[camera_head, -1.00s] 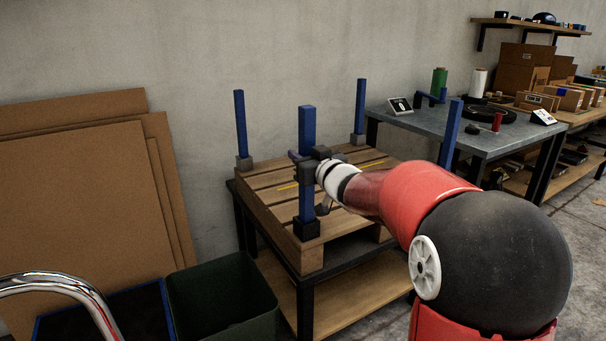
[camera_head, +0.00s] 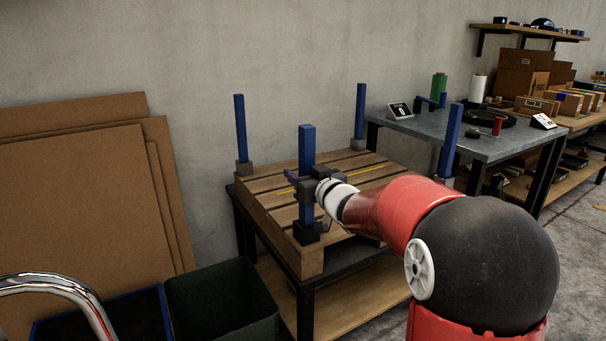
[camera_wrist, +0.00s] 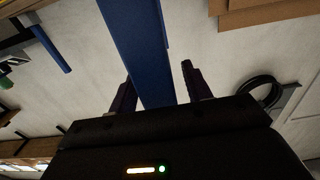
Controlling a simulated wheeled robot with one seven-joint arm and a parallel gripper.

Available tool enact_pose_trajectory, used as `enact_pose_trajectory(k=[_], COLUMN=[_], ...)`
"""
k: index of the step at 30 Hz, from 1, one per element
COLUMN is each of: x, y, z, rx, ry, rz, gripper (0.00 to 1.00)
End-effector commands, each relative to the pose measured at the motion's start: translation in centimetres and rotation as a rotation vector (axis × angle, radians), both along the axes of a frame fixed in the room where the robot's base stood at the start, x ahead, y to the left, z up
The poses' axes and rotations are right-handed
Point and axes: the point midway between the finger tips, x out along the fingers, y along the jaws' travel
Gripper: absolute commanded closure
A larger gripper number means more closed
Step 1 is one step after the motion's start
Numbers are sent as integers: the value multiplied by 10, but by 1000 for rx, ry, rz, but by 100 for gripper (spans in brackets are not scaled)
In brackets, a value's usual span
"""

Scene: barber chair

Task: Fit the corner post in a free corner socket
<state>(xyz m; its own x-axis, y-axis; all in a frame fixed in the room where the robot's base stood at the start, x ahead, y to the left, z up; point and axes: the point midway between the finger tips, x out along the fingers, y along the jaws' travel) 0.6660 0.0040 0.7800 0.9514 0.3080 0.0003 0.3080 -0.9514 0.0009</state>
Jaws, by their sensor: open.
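The blue corner post (camera_head: 307,148) stands upright at the pallet's near corner, with its lower end in the dark corner socket (camera_head: 306,233). How deep it sits inside the socket is hidden. My gripper (camera_head: 300,184) is at the post's middle height. In the wrist view the post (camera_wrist: 140,45) passes between the two fingers of my gripper (camera_wrist: 158,88). The jaws are open, with a clear gap on the post's right side. Other blue posts stand at the back left corner (camera_head: 240,125), the back corner (camera_head: 360,110) and the right corner (camera_head: 450,140).
The wooden pallet (camera_head: 345,175) lies on a black-framed table with a lower shelf (camera_head: 345,305). A grey workbench (camera_head: 490,142) stands to the right. A dark green bin (camera_head: 222,300) and leaning cardboard sheets (camera_head: 80,200) are at the left. The pallet's slatted top is bare.

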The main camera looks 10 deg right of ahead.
Motion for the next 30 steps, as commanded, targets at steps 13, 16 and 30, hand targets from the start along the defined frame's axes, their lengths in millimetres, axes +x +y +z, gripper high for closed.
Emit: enact_pose_trajectory(k=[13, 16, 30], x=[-46, -67, -115], y=[-16, -22, -37], z=[4, 4, 3], rx=[-3, -2, 0], ry=[-1, -1, 0], rz=[-4, -2, 0], gripper=[51, 51, 51])
